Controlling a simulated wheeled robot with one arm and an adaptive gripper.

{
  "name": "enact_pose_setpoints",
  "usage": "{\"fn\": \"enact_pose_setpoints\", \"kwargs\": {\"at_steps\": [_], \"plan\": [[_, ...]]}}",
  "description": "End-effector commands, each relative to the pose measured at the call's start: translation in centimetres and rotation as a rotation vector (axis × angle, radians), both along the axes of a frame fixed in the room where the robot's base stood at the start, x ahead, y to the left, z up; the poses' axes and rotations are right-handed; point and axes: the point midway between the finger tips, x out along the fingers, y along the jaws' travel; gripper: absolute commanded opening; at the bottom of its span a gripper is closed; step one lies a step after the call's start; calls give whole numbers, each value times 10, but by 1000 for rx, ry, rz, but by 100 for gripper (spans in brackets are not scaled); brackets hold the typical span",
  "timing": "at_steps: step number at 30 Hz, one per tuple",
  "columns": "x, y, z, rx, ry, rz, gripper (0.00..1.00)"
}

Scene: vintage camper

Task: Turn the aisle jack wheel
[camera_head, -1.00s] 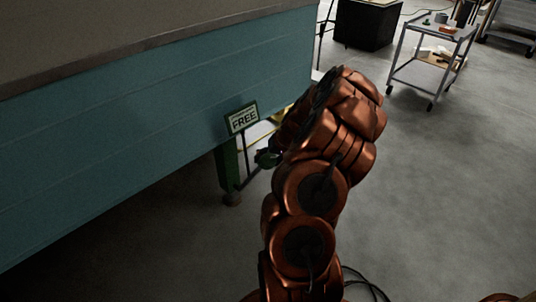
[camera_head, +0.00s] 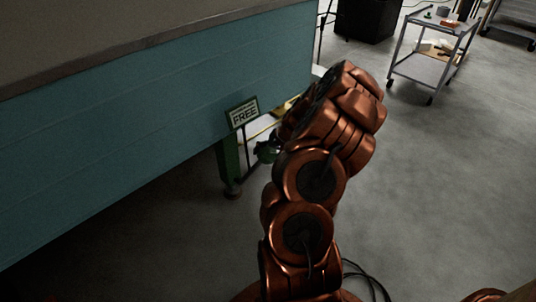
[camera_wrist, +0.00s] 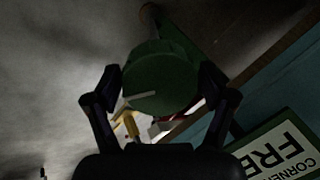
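The jack wheel (camera_wrist: 160,80) is a dark green round knob with a pale line on its face. In the wrist view it lies between the two black fingers of my gripper (camera_wrist: 160,72), which are spread to either side of it. My gripper looks open; slim gaps seem to show beside the wheel, and I see no clear contact. In the head view the wheel (camera_head: 268,150) shows beside the green jack post (camera_head: 229,165), under the camper's edge.
The teal camper side (camera_head: 150,120) fills the left. A grey cart (camera_head: 420,68) stands at the back right.

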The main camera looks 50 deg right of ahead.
Motion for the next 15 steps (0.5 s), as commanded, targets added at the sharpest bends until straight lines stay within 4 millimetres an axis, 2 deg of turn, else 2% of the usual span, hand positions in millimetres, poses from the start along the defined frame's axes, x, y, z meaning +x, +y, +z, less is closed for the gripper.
{"fn": "enact_pose_setpoints", "kwargs": {"at_steps": [3,15], "plan": [[0,0,0,1,1,0,98],[-2,-1,3,1,1,0,98]]}}
